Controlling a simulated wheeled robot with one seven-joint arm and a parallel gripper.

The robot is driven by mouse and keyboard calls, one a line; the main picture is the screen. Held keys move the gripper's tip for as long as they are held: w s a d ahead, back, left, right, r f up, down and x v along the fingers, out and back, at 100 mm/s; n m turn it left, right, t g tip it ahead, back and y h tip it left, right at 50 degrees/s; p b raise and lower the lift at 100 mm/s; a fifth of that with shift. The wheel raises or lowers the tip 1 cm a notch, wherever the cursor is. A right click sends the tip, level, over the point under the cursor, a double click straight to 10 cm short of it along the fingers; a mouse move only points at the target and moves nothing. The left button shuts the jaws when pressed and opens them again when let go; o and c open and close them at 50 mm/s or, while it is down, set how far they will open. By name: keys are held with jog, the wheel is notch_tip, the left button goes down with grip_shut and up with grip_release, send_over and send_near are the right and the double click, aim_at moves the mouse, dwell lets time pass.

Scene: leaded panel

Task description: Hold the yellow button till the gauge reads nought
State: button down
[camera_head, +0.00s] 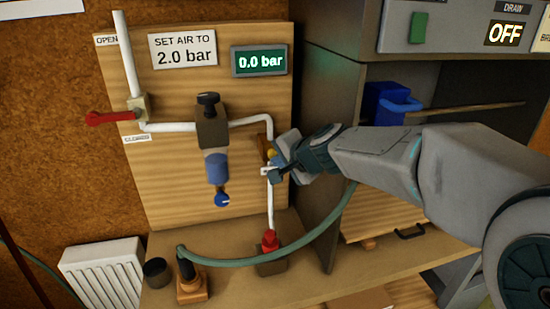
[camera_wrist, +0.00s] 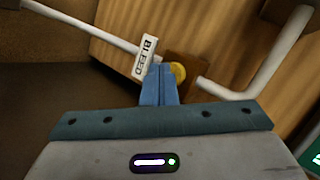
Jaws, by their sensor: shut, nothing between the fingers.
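The yellow button (camera_head: 271,154) sits on a small brown block on the pipe at the right side of the wooden panel. In the wrist view the yellow button (camera_wrist: 179,72) shows beside a white BLEED label (camera_wrist: 145,57), partly behind my fingers. My gripper (camera_head: 277,167) is shut and empty, its tips (camera_wrist: 160,72) right at the button. I cannot tell whether they touch or press it. The gauge (camera_head: 259,61) at the panel's upper right reads 0.0 bar.
A red-handled valve (camera_head: 112,117) is on the left pipe; a regulator (camera_head: 212,130) is mid-panel. A green hose (camera_head: 300,246) loops over the bench below my arm. A grey cabinet wall (camera_head: 325,110) stands close right of the panel.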

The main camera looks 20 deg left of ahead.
jog(key=shift+d, duration=0.1)
dwell(0.7)
jog(key=shift+s+d+b, duration=0.4)
jog(key=shift+s+b, duration=0.05)
jog(key=shift+s, duration=0.35)
jog(key=s+d, duration=0.1)
jog(key=s+b, duration=0.1)
jog(key=s+d, duration=0.1)
jog(key=s, duration=0.1)
jog(key=shift+s+d+b, duration=0.1)
jog(key=shift+d+b, duration=0.25)
jog(key=shift+b, duration=0.05)
